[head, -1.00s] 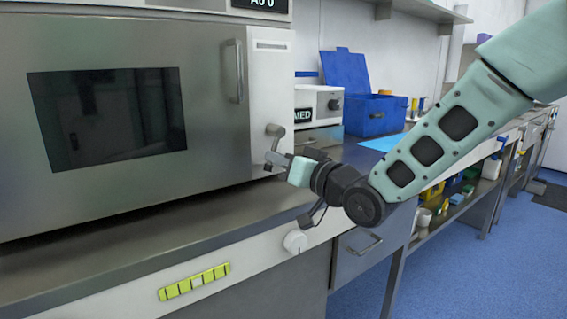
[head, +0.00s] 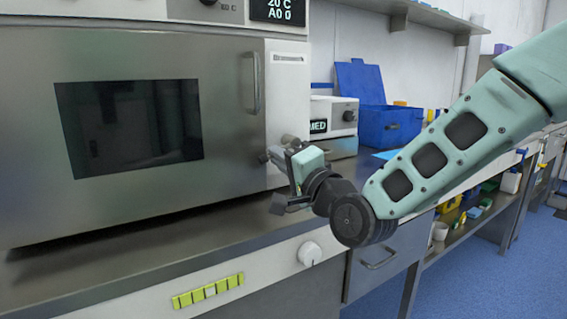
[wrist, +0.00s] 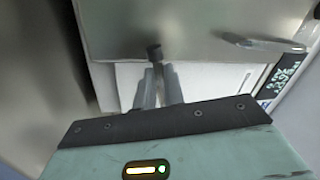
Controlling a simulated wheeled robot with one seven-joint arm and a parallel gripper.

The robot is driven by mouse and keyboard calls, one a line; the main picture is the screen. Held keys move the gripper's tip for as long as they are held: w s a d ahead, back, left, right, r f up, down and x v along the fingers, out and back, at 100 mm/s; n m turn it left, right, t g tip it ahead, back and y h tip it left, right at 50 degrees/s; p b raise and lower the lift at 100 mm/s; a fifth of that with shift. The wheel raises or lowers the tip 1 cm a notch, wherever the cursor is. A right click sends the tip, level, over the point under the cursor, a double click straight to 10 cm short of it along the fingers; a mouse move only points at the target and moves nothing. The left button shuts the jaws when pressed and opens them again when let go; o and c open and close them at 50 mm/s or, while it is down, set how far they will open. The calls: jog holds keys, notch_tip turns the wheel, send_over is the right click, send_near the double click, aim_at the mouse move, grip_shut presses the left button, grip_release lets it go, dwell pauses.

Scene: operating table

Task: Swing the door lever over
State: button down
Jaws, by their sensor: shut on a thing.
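The door lever (head: 288,140) is a small grey lever on the pale panel at the right edge of the steel oven door (head: 228,130). My gripper (head: 282,156) is shut on the lever, just in front of the panel. In the wrist view, the two grey fingers (wrist: 160,88) close together, with the dark rounded end of the lever (wrist: 154,51) showing at their tips. The fingers and gripper body hide part of the lever in the head view. The upright door handle (head: 256,83) is above and apart from my gripper. The door looks closed.
The steel counter (head: 130,247) in front of the oven is bare. A white knob (head: 309,253) and a yellow-green strip (head: 208,291) are on the counter's front. A white device (head: 335,118) and an open blue box (head: 388,123) stand to the right.

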jog(key=shift+r+m+h, duration=0.3)
jog(key=shift+r+m, duration=0.05)
jog(key=shift+m, duration=0.65)
jog(key=c, duration=1.5)
grip_release()
jog(key=shift+a, duration=0.1)
jog(key=shift+s, duration=0.1)
jog(key=shift+f+b+v, duration=0.15)
jog(key=shift+b+v, duration=2.5)
jog(key=shift+v, duration=1.65)
jog(key=shift+f+b+v, duration=0.15)
jog(key=shift+b+v, duration=2.45)
jog(key=shift+v, duration=1.75)
